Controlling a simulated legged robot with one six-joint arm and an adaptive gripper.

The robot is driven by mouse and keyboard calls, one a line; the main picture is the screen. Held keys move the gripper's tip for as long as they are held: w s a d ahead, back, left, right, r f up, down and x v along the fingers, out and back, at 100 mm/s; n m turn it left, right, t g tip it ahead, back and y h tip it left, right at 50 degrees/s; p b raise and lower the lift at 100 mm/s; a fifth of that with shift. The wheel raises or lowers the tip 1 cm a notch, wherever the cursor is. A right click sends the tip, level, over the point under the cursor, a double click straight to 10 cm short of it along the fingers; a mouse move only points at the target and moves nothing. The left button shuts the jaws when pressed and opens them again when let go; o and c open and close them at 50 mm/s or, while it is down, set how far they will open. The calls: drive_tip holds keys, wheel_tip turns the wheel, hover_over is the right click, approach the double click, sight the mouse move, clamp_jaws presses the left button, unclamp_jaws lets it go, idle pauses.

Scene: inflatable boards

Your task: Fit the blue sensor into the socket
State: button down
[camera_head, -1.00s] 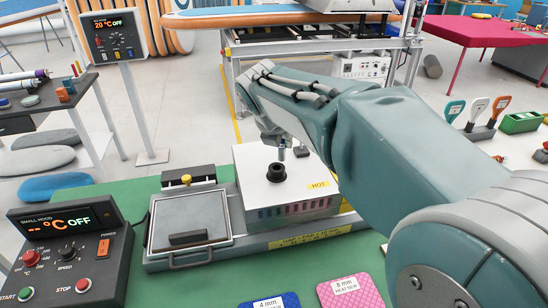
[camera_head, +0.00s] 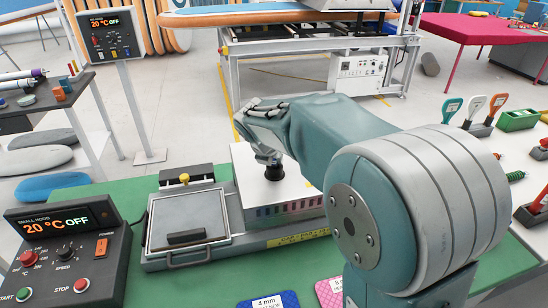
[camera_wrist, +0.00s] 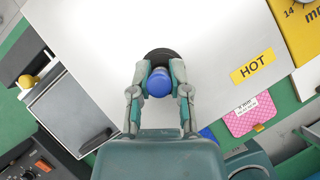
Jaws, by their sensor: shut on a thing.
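The blue sensor (camera_wrist: 159,83) shows in the wrist view as a round blue top between my fingertips. My gripper (camera_wrist: 160,74) is shut on it. The black round socket (camera_wrist: 157,55) on the white box top is right behind the sensor in that view. In the head view my gripper (camera_head: 268,157) is low over the socket (camera_head: 274,173), with its fingertips close to the socket's top. The sensor's lower end is hidden, and it looks lined up with the socket or in it.
The white box (camera_head: 238,180) carries a yellow HOT label (camera_wrist: 252,67). A small hood tray (camera_head: 188,215) with a handle is to its left. A control box (camera_head: 70,240) reads 20 °C OFF. Blue (camera_head: 268,300) and pink (camera_head: 328,292) pads lie in front.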

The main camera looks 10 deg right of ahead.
drive_tip(key=c, duration=0.6)
unclamp_jaws()
drive_tip(key=shift+f, duration=0.1)
drive_tip(key=v, duration=1.2)
drive_tip(key=shift+s+d+f+m+y, duration=0.6)
drive_tip(key=shift+s+f+m, duration=0.55)
drive_tip(key=shift+s+m, duration=3.3)
drive_tip(key=shift+s+d+f+m+y, duration=0.6)
drive_tip(key=shift+s+f+m, duration=0.55)
drive_tip(key=shift+s+m, duration=3.3)
drive_tip(key=shift+s+d+f+m+y, duration=0.9)
drive_tip(key=shift+s+m, duration=2.1)
drive_tip(key=shift+m, duration=2.8)
drive_tip(key=shift+a+f+h, duration=0.25)
drive_tip(key=shift+a+h, duration=0.05)
